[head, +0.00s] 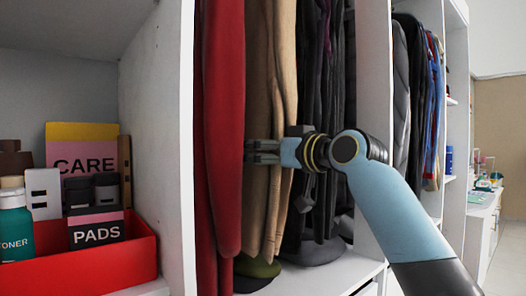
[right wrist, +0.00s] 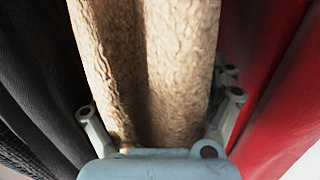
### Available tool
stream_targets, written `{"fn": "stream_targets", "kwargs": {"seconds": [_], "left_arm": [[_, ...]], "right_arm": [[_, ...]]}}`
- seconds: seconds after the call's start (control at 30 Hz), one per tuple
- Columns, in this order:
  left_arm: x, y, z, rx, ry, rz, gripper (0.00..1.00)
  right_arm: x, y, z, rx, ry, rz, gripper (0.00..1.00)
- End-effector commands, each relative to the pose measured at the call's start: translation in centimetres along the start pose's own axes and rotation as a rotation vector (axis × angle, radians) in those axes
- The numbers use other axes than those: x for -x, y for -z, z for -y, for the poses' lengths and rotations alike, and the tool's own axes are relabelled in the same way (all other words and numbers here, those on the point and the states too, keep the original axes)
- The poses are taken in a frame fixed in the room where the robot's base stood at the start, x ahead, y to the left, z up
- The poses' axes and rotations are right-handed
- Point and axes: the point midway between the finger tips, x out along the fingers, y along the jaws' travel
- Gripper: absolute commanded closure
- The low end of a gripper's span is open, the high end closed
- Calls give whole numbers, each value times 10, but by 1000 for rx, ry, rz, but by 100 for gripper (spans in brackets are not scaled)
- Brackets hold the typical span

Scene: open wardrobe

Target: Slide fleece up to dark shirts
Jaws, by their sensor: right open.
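The tan fleece (head: 285,75) hangs in the middle wardrobe bay, between a red garment (head: 224,130) on its left and the dark shirts (head: 322,85) on its right. My right gripper (head: 262,152) is at the fleece's mid-height, with its fingers reaching left to the red garment's edge. In the right wrist view the fleece (right wrist: 172,60) shows between the spread fingers of the gripper (right wrist: 158,102). There the dark shirts (right wrist: 35,75) are on the left and the red garment (right wrist: 275,80) on the right. The fingertips are partly hidden by cloth. My left gripper is out of view.
White wardrobe panels (head: 187,150) bound the bay. Folded dark and olive items (head: 258,267) lie on its floor. On the left, a red bin (head: 85,270) holds boxes and bottles. More clothes (head: 410,90) hang in the bay to the right.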

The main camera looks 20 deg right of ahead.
Motion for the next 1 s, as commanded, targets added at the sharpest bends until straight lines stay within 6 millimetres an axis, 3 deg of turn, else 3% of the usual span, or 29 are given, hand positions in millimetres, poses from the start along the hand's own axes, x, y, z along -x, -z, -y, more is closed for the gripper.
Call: {"fn": "stream_targets", "kwargs": {"seconds": [0.43,0.8,1.0], "left_arm": [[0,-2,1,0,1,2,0],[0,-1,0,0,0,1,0],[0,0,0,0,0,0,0]], "right_arm": [[8,0,-2,7,-4,0,4],[86,-1,0,11,-2,4,4],[112,-1,1,7,-2,3,4]]}}
